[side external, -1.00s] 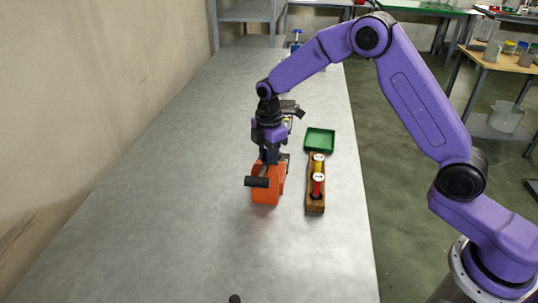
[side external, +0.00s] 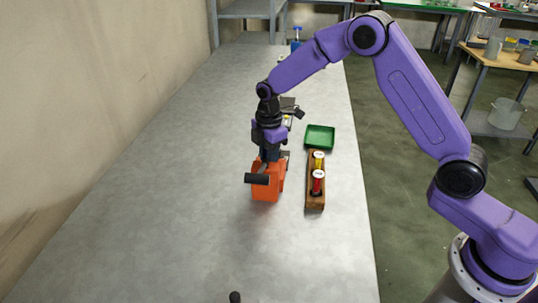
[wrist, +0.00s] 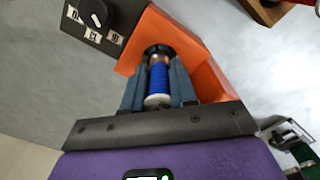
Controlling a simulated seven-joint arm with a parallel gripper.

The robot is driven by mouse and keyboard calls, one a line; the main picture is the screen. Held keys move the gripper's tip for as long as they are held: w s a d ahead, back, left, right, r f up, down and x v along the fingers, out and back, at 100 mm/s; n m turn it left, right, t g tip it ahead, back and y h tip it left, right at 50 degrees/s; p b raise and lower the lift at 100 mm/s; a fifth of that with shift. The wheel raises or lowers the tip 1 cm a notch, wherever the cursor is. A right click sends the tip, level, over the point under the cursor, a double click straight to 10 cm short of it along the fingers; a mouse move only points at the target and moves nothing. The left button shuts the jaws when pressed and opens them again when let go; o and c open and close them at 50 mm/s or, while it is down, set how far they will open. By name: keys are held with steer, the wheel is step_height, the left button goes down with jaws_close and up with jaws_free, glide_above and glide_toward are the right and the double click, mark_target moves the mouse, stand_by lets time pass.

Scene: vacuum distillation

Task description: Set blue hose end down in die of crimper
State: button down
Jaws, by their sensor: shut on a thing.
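The orange crimper (side external: 266,184) stands on the grey bench with a black handle-like bar at its front. My gripper (side external: 268,157) points down over it from behind. In the wrist view, my gripper (wrist: 158,88) is shut on the blue hose end (wrist: 158,79), a blue piece with a pale near end and a metallic collar at its far end. That far end meets a dark round opening of the crimper (wrist: 208,66). I cannot tell how deep it sits there. In the side view the hose end is hidden by the gripper and crimper.
A wooden rack (side external: 314,198) holding red and yellow pieces stands right of the crimper. A green tray (side external: 320,138) lies behind the rack. A dark box with a knob (wrist: 97,14) and labels sits close by the crimper. The bench's left and front are mostly clear.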

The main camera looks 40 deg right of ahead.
steer(key=shift+f, duration=0.6)
stand_by(0.7)
stand_by(0.5)
steer(key=shift+c, duration=1.3)
jaws_free()
steer(key=shift+s, duration=0.1)
steer(key=shift+a, duration=0.1)
steer(key=shift+a+r, duration=0.15)
steer(key=shift+r, duration=3.15)
steer(key=shift+d+r, duration=0.2)
steer(key=shift+r, duration=0.05)
